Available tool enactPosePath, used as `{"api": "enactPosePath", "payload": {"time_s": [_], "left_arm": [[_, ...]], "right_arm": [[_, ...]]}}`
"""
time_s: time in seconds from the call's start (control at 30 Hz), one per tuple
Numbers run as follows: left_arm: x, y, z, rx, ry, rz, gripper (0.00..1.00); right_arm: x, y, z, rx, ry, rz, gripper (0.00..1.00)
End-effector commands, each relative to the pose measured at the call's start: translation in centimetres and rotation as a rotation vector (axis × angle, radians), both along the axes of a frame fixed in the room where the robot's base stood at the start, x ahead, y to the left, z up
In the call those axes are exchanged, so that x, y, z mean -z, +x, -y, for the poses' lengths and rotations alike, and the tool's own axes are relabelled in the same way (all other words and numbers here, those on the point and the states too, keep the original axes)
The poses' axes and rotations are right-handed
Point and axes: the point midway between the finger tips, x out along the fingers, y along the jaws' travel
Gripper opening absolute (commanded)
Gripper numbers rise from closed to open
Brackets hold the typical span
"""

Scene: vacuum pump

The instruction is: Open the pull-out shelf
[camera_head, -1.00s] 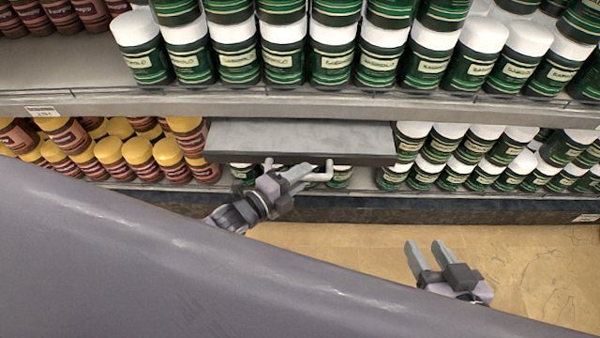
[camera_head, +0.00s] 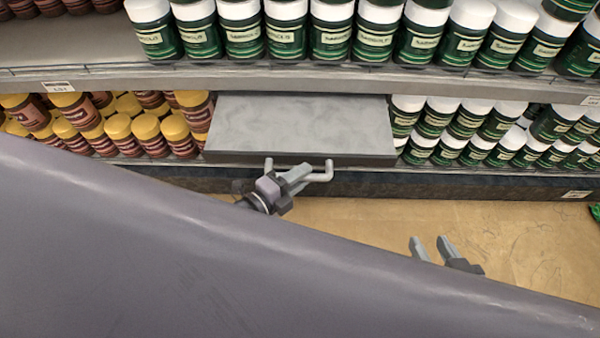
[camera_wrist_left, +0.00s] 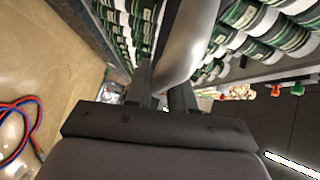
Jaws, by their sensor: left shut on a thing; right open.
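The pull-out shelf (camera_head: 300,125) is a grey slab with a dark front edge, sticking out from under the upper shelf board in the head view. A light grey bar handle (camera_head: 322,177) is fixed to its front. My left gripper (camera_head: 300,178) is shut on the handle, near its middle. In the left wrist view the handle (camera_wrist_left: 190,45) passes as a pale bar between the fingers of my left gripper (camera_wrist_left: 163,92). My right gripper (camera_head: 432,247) is open and empty, low on the right over the floor.
Green jars with white lids (camera_head: 330,35) stand on the upper shelf board (camera_head: 480,98) and right of the pull-out shelf. Brown jars with yellow lids (camera_head: 130,125) stand left of it. The tan floor (camera_head: 370,222) in front is clear. Red and blue cables (camera_wrist_left: 22,130) lie on the floor.

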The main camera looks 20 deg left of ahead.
Motion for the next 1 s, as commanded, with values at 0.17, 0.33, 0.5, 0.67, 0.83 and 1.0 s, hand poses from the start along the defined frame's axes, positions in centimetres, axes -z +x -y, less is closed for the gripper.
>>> {"api": "enactPosePath", "payload": {"time_s": [0.17, 0.33, 0.5, 0.67, 0.83, 1.0], "left_arm": [[0.0, -0.1, 0.0, 0.0, 0.0, -0.001, 0.0], [0.1, 0.0, 0.0, 0.0, 0.0, -0.001, 0.43], [0.0, 0.0, 0.0, 0.0, 0.0, -0.001, 0.43], [0.0, -0.2, -0.1, 0.0, 0.0, -0.001, 0.43], [-0.3, -1.7, -0.9, 0.0, 0.001, -0.003, 0.43], [-0.7, -4.0, -2.2, 0.0, 0.001, -0.003, 0.43]], "right_arm": [[0.0, 0.0, 0.0, 0.001, 0.001, -0.002, 0.43], [0.0, 0.0, 0.0, 0.002, 0.001, -0.001, 0.43], [0.0, 0.0, 0.0, 0.003, 0.003, -0.002, 0.43], [-0.1, 0.0, 0.0, 0.003, 0.004, 0.0, 0.43], [-0.8, 0.0, 0.1, 0.007, 0.007, -0.002, 0.43], [-0.6, -0.1, 0.6, 0.02, 0.004, -0.019, 0.43]]}}
